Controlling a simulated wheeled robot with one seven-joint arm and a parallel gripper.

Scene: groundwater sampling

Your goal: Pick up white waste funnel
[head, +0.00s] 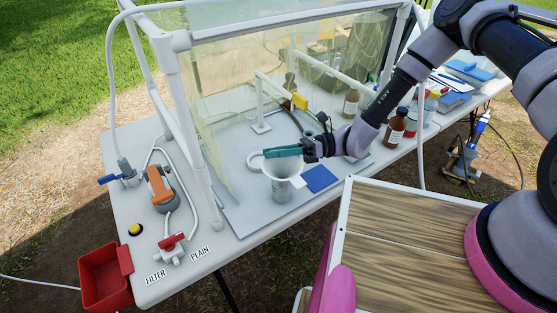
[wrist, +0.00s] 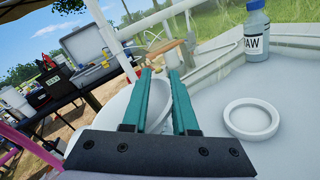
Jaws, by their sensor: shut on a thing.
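The white waste funnel (head: 284,168) is at the front of the tented work area on the table, above or in a pale grey cup-like shape that I cannot clearly separate from it. My gripper (head: 267,153), with teal fingers, reaches in from the right and is shut on the funnel's rim. In the wrist view, the white funnel (wrist: 154,103) shows between and to the left of the fingers of my gripper (wrist: 159,72). The fingers and palm hide part of it.
A white ring (wrist: 251,119) lies beside the gripper. A bottle labelled RAW (wrist: 257,42) stands behind it. A blue pad (head: 319,179) lies right of the funnel. Brown bottles (head: 396,128) stand farther right. A white frame post (head: 187,125) is at left.

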